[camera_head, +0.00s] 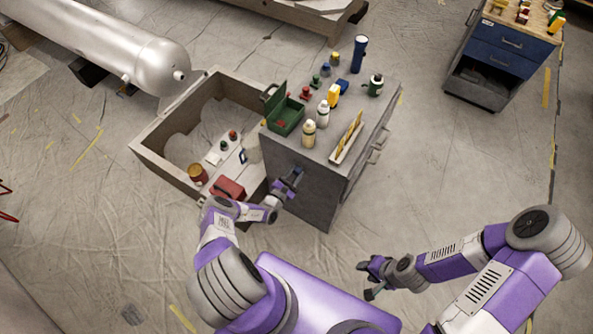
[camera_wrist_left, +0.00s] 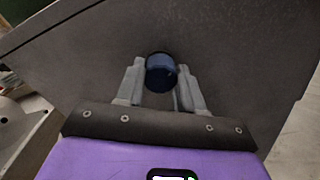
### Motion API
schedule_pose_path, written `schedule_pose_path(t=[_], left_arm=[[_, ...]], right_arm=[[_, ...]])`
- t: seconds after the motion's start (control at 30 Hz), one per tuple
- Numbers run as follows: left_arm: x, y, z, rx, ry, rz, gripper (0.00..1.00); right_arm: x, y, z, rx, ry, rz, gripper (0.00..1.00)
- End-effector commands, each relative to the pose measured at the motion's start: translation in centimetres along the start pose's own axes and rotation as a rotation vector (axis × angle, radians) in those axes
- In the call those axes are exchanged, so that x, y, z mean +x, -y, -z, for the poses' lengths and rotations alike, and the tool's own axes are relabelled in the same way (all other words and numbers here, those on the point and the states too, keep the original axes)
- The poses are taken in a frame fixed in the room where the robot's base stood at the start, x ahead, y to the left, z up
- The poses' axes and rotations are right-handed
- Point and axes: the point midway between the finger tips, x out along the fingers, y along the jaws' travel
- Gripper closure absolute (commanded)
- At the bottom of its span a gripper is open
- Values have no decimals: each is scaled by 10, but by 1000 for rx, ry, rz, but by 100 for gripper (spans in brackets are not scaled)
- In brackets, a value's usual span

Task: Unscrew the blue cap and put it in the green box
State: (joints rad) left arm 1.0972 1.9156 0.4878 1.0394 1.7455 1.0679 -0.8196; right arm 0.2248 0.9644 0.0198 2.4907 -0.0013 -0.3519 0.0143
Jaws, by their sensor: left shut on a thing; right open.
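The blue cap (camera_wrist_left: 161,72) shows in the left wrist view between the two fingers of my left gripper (camera_wrist_left: 160,85), against the dark grey side of the cabinet. My left gripper is shut on it; in the head view this gripper (camera_head: 293,180) is at the cabinet's near side, below its top. Whether the cap is still threaded on anything is hidden. The green box (camera_head: 289,129) stands with its lid up on the cabinet top, with something red inside. My right gripper (camera_head: 371,280) is open and empty, low over the floor right of my body.
The grey cabinet (camera_head: 305,188) carries bottles (camera_head: 308,136), a blue flashlight (camera_head: 358,54), small coloured items and a narrow tray (camera_head: 347,137). An open wooden crate (camera_head: 160,155) stands left of it. A blue drawer cabinet (camera_head: 500,55) is at the back right.

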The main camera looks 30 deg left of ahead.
Motion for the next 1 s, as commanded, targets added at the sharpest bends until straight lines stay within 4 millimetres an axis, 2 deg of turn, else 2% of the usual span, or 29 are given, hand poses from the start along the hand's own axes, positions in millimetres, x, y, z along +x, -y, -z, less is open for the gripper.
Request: schedule_pose_path(t=[0.17,0.87,0.9,1.0], left_arm=[[0,-1,2,-163,2,-4,100],[0,1,3,-1284,0,-1,100],[0,0,0,-1271,-1,0,69],[0,-1,0,-1266,-1,-1,85]], right_arm=[[11,-4,0,0,0,0,57],[67,-25,3,0,0,0,57],[63,-24,3,0,1,0,57],[62,-23,3,0,0,0,57]])
